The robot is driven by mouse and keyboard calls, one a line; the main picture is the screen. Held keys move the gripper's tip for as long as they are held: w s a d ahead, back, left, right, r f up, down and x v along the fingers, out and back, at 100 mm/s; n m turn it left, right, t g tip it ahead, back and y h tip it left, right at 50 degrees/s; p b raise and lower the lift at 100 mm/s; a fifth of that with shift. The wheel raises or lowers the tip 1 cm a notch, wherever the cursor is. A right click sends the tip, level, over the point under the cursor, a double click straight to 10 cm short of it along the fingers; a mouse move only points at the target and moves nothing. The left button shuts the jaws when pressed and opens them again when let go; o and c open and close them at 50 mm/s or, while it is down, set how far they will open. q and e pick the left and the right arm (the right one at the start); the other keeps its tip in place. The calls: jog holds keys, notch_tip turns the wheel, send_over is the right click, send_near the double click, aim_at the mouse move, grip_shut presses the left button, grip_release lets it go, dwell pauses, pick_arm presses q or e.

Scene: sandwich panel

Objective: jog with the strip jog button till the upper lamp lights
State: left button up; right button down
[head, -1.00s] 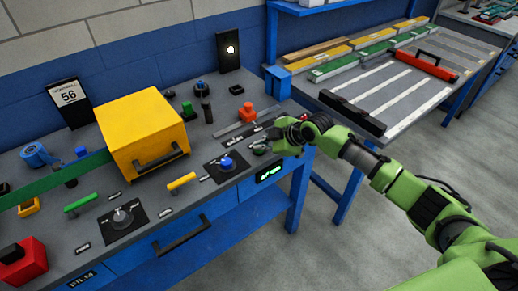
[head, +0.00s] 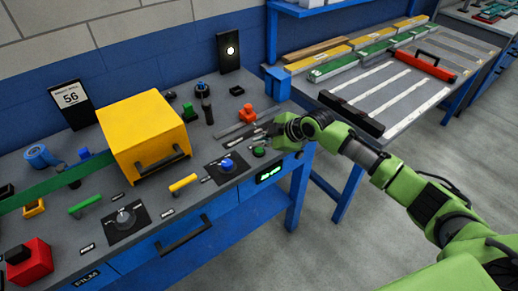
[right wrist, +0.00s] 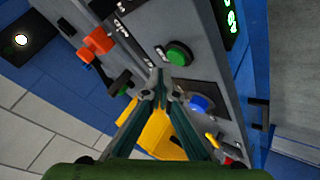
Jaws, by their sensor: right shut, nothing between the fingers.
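A round green button (head: 259,152) sits on the grey bench top near its right front corner; it also shows in the right wrist view (right wrist: 178,54). I cannot read its label. My right gripper (head: 270,132) is shut and empty. It is just behind the green button in the head view, apart from it. In the right wrist view its closed tips (right wrist: 160,76) show beside the button. A black lamp panel (head: 236,66) stands at the wall with one round white light glowing (head: 230,50). I cannot make out a second lamp. My left gripper is not in view.
A blue button (head: 227,165) and yellow handle (head: 183,182) lie left of the green button. A yellow box (head: 140,120) stands on the bench, with a green strip (head: 30,191) at its left. A red knob (head: 246,113) is behind my gripper. A green-digit display (head: 269,173) is on the front.

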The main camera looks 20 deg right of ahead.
aim_at(260, 152)
notch_tip(260, 152, up, 4)
jog(key=p, duration=0.3)
jog(key=shift+r, duration=0.25)
jog(key=shift+f, duration=0.1)
